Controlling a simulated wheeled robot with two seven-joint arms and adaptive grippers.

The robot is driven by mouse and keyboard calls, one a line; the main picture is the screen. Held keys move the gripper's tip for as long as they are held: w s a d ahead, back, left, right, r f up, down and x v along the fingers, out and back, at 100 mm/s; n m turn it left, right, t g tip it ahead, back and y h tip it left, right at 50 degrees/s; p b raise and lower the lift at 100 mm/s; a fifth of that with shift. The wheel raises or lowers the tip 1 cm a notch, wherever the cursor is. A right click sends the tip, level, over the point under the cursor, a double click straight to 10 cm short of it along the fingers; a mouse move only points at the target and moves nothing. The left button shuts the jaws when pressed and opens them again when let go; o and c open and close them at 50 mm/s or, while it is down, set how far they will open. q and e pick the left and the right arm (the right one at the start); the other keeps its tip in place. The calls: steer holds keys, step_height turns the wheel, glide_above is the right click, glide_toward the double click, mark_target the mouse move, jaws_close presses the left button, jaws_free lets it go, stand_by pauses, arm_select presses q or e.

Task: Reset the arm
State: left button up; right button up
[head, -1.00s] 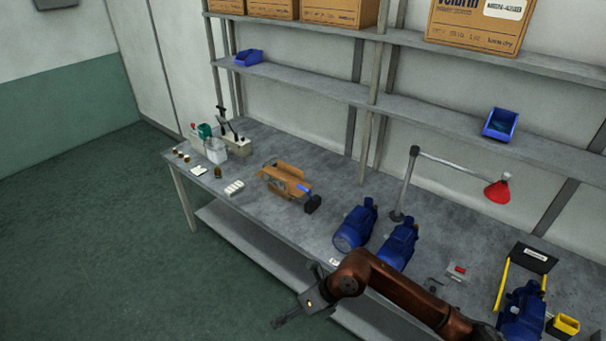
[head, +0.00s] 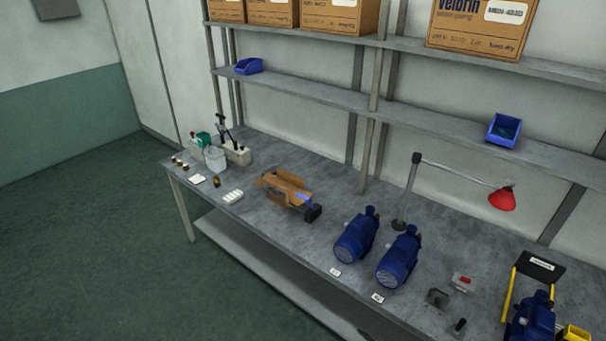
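Neither of my grippers shows in the head view now, and no part of my arms is visible. The grey workbench (head: 300,238) runs from the left back to the lower right. Two blue pumps (head: 356,238) (head: 399,259) stand side by side near its front edge, each with a small white tag in front. A third blue pump (head: 531,318) stands at the lower right, partly cut off by the frame.
A red-shaded lamp (head: 502,199) stands behind the pumps. A brown holder (head: 284,186) lies mid-bench, with small containers at the left end. Blue bins (head: 503,130) and cartons (head: 478,25) sit on the shelves. The floor at left (head: 100,240) is clear.

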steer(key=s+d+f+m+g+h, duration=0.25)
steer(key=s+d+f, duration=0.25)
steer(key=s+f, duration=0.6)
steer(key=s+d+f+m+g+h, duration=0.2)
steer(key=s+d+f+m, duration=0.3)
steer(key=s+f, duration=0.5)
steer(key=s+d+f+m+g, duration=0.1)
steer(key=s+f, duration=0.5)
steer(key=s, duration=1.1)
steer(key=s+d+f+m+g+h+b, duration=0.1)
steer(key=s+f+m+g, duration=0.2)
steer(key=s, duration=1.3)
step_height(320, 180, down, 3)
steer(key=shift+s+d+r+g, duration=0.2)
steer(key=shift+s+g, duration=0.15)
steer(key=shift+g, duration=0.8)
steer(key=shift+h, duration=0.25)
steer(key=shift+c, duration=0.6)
